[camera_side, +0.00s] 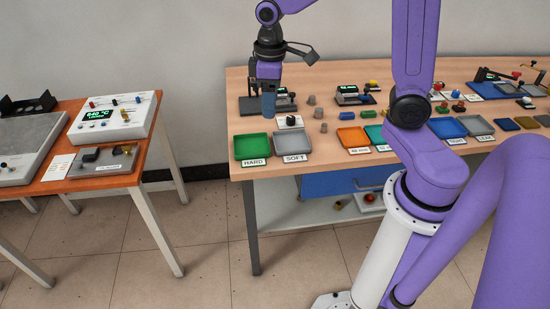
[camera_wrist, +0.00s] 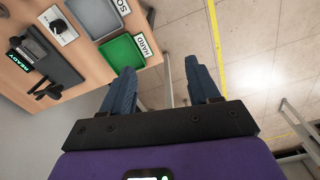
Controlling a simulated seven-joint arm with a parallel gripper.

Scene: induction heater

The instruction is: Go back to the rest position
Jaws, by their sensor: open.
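My gripper (camera_side: 268,108) points down over the left part of the wooden table (camera_side: 330,100), in front of a dark device with a small display (camera_side: 283,97). In the wrist view my gripper (camera_wrist: 162,78) has its two blue fingers spread apart, with nothing between them. The green tray (camera_side: 252,146), labelled HARD, and the grey tray (camera_side: 294,143), labelled SOFT, lie below it near the table's front edge. Both trays look empty. The side view does not show how far the fingertips are above the table.
Several small grey cylinders (camera_side: 312,100) stand right of my gripper. An orange bench (camera_side: 120,170) with a white control unit (camera_side: 112,115) stands at left, across a gap.

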